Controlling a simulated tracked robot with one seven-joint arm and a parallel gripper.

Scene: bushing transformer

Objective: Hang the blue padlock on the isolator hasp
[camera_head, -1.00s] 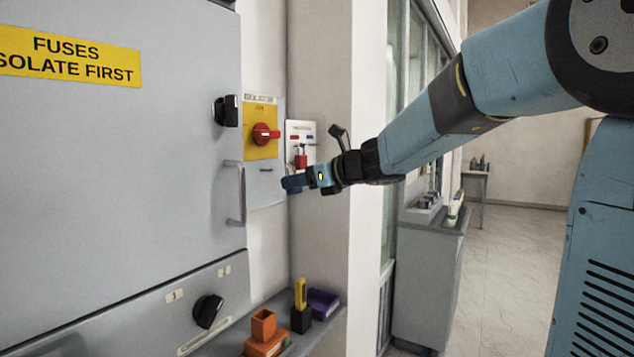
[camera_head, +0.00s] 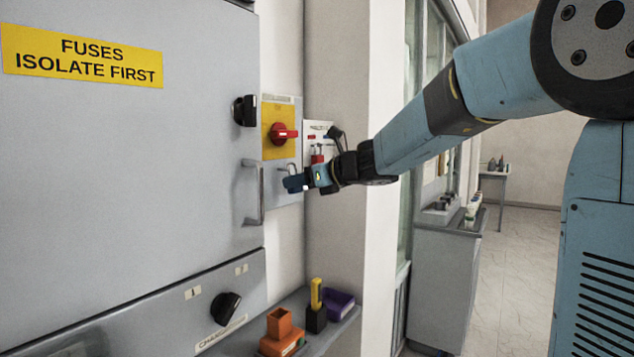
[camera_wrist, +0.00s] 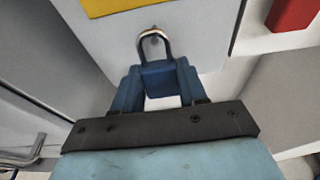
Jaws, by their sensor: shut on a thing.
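My gripper (camera_head: 297,184) is shut on the blue padlock (camera_wrist: 160,78), with a finger on each side of its body. The padlock's dark shackle points up toward the wall plate in the wrist view. The small metal isolator hasp (camera_wrist: 153,36) shows at the top of the shackle arch. Shackle and hasp overlap in the picture; I cannot tell whether the shackle passes through it. In the head view my gripper is just in front of the lower part of the isolator plate, below the red rotary handle (camera_head: 283,133) on its yellow panel (camera_head: 272,147). The fingers mostly hide the padlock there.
A red padlock (camera_head: 317,158) hangs on the small white board right of the isolator. The cabinet door handle (camera_head: 254,192) sticks out on the left. A shelf below carries an orange holder (camera_head: 279,325), a black-and-yellow item (camera_head: 316,307) and a purple bin (camera_head: 340,303).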

